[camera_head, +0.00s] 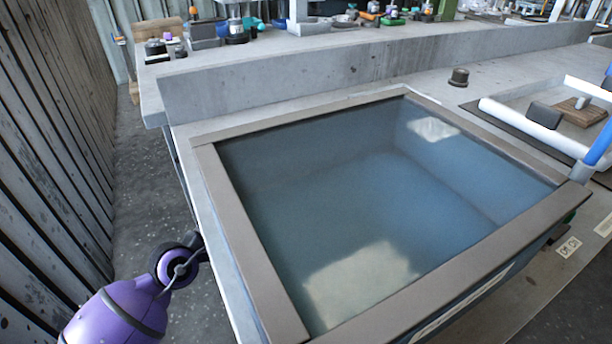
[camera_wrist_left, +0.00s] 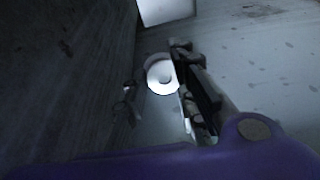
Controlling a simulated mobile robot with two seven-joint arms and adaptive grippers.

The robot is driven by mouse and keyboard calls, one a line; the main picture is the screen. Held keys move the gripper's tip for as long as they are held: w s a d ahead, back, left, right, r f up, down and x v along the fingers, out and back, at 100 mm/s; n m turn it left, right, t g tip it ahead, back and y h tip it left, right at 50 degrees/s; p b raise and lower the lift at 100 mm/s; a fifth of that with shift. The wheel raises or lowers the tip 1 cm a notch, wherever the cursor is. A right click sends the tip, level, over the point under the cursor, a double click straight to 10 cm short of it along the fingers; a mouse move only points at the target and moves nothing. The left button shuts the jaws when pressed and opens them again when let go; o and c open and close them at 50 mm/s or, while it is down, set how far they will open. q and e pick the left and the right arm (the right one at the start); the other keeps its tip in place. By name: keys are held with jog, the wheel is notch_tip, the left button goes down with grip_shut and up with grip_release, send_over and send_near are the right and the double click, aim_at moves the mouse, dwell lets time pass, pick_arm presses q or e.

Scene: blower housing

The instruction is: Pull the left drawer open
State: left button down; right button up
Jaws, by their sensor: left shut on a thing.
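My left arm shows at the lower left of the head view, a purple link ending in a dark joint beside the bench's left edge; its fingertips are not visible there. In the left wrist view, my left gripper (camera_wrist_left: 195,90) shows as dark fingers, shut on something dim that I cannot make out. A pale round disc (camera_wrist_left: 162,75) shows just left of the fingers; I cannot tell whether they touch it. No drawer front or handle is clearly visible in either view. My right gripper is not in view.
A large brown-rimmed box (camera_head: 255,245) with a bluish see-through top fills the bench's middle. A low grey wall (camera_head: 330,75) runs behind it. A blue rod (camera_head: 600,147) and a tray with a wooden block (camera_head: 580,112) lie right. A plank wall (camera_head: 45,130) stands left, beyond a narrow floor gap.

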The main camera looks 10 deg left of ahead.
pick_arm(q)
jog(key=w+d, duration=0.4)
jog(key=d, duration=0.4)
jog(key=shift+w+d+p, duration=0.15)
jog(key=shift+w+p, duration=0.05)
jog(key=shift+p, duration=0.1)
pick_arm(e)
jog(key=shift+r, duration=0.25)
pick_arm(q)
jog(key=shift+s+r, duration=0.1)
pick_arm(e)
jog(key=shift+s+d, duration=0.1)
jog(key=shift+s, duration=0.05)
